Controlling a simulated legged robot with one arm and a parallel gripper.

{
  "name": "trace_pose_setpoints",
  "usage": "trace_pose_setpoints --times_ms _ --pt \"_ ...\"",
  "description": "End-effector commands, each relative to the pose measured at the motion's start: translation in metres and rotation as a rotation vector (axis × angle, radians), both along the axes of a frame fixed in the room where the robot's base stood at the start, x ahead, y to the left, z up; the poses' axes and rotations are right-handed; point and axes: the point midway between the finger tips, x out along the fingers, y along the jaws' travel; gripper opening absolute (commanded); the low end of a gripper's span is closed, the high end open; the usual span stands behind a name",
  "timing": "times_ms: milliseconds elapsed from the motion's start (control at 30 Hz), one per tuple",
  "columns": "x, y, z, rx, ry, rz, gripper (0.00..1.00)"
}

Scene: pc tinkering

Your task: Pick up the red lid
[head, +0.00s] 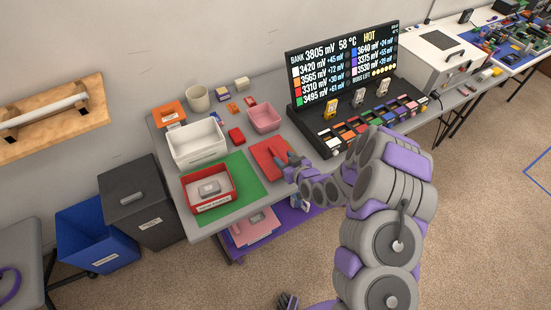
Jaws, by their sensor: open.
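A flat red piece that looks like the red lid (264,149) lies on the grey table, just right of the green mat (243,168). My gripper (284,163) is over the right part of this red piece, its fingers pointing left and partly hiding it. The gripper is open. I cannot tell whether the fingers touch the piece. A red open box (187,188) with a front label stands on the green mat and holds a small grey item (209,188).
A cup (198,98) is at the back. A display panel (303,75) with a row of coloured slots is at right.

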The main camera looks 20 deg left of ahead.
Motion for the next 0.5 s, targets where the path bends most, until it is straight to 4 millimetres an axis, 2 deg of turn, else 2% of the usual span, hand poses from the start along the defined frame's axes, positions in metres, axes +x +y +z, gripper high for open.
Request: trace_pose_setpoints --times_ms 233,500 --pt "0.007 0.011 -0.007 0.000 -0.005 0.003 0.47" --pt "0.025 0.032 -0.025 -0.001 -0.004 0.002 0.47"
